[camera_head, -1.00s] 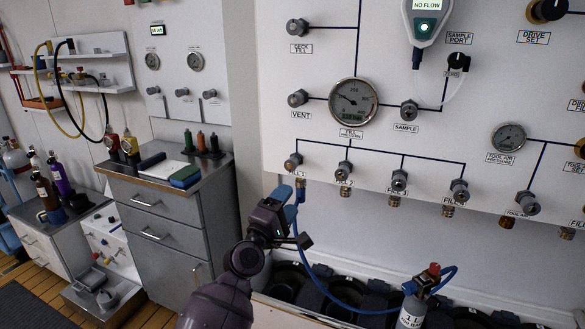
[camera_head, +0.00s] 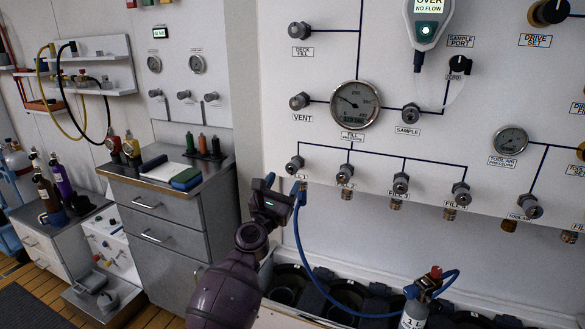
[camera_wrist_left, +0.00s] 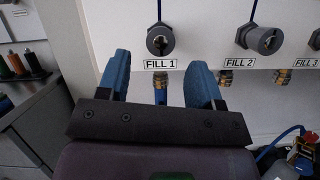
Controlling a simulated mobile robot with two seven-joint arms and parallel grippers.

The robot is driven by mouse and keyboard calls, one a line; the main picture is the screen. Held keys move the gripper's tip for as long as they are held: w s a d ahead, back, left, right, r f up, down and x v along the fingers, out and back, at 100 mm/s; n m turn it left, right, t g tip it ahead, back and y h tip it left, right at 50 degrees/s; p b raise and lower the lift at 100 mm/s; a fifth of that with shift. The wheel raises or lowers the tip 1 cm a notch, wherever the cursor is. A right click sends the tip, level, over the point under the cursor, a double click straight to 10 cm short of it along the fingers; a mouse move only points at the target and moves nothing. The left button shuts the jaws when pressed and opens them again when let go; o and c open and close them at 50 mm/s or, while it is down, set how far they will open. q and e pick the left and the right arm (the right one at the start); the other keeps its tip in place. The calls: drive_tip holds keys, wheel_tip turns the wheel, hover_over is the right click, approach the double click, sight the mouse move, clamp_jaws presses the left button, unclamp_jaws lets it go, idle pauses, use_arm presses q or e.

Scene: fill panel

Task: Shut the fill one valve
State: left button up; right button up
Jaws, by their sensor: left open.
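The fill one valve (camera_head: 295,164) is a grey knob on the white panel, above its FILL 1 label, at the left end of the row of fill valves. In the left wrist view the knob (camera_wrist_left: 160,40) is just beyond and between my fingertips, apart from them. My left gripper (camera_head: 285,187) is open and empty, just below the valve. Its blue fingers (camera_wrist_left: 160,82) stand on either side of the FILL 1 label and the hose fitting below. My right gripper is not in view.
A blue hose (camera_head: 305,245) hangs from under FILL 1 to a grey cylinder (camera_head: 413,315) at the bottom. The FILL 2 knob (camera_head: 345,174) is close on the right. A pressure gauge (camera_head: 354,104) is above. A grey cabinet (camera_head: 160,230) stands left of the panel.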

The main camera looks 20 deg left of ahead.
sight(291, 171)
use_arm(q)
drive_tip(key=x, duration=0.5)
drive_tip(key=shift+f, duration=0.1)
drive_tip(key=shift+x, duration=0.75)
drive_tip(key=c, duration=0.9)
drive_tip(key=shift+m+b, duration=0.3)
drive_tip(key=shift+m, duration=0.1)
